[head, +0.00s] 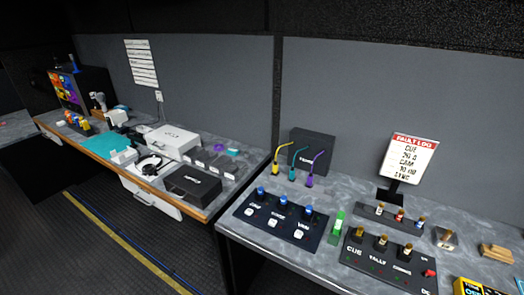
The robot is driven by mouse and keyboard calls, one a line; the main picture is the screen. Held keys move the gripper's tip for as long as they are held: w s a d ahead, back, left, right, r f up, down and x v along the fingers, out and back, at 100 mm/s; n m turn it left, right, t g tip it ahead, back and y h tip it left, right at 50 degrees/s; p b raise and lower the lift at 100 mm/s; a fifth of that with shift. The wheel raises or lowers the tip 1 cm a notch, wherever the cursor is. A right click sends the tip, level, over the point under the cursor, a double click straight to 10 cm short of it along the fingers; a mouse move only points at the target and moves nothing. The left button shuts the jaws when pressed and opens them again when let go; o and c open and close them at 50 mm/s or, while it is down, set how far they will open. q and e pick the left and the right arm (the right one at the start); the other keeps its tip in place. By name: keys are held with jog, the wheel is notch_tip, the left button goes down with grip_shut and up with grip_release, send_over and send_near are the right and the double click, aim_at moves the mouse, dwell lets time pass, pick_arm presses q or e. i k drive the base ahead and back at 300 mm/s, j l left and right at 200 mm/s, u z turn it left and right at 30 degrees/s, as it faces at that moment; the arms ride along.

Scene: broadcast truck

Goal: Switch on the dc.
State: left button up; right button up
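A dark panel (375,269) lies on the right-hand desk, with brass-coloured knobs over labels that read CUE, TALLY and what looks like COMMS. At its right end is a small red switch (429,273), with "DC" lettering below it and a small label above that may read ON. The switch's exact position is too small to tell. Small red dots show along the panel's lower part; whether they are lit is unclear. Neither of my grippers is in view.
A panel with blue knobs and white buttons (280,222), a green object (338,225) and a fault-log sign (408,158) share the right desk (235,229). A yellow device (468,287) sits near the DC switch. The left desk holds boxes and headphones (151,165).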

aim_at(427, 273)
jog(key=z, duration=1.4)
